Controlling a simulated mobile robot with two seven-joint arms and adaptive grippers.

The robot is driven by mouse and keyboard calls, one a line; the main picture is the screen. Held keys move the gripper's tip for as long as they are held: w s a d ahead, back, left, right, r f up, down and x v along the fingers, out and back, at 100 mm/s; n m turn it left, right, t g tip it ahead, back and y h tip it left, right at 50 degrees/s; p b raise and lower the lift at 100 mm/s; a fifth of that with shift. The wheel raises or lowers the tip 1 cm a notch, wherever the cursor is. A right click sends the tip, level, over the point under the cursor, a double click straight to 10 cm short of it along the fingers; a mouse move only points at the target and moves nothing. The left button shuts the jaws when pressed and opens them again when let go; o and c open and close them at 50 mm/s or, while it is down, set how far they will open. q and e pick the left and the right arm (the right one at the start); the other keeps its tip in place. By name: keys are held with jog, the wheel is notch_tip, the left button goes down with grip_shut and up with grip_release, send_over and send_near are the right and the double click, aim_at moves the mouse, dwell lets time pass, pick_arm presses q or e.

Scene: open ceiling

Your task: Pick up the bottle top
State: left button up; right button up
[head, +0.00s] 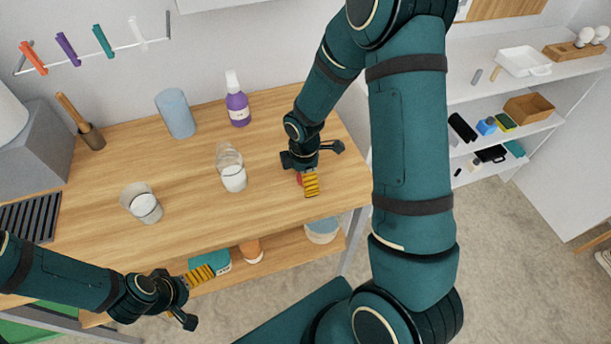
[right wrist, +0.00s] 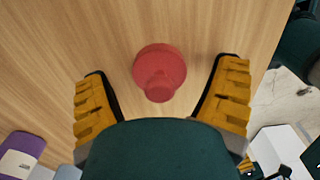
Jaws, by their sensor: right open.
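The red bottle top (right wrist: 159,72) lies on the wooden table and sits between the two yellow fingers of my right gripper (right wrist: 163,95) in the right wrist view, not touching either finger. In the head view only a small red part of the bottle top (head: 299,179) shows beside my right gripper (head: 311,184), which hides the rest. My right gripper is open, low over the right part of the table. My left gripper (head: 200,275) is in front of the table's front edge at lower left; whether its fingers are apart is unclear.
On the wooden table (head: 90,210) stand a clear bottle (head: 231,168) with white contents, a glass (head: 141,203), a blue cylinder (head: 175,114) and a purple spray bottle (head: 237,103). A lower shelf holds a bowl (head: 322,230). White shelves (head: 540,80) are at right.

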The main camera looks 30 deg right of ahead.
jog(key=c, duration=0.9)
jog(key=shift+r, duration=0.1)
jog(key=shift+c, duration=0.2)
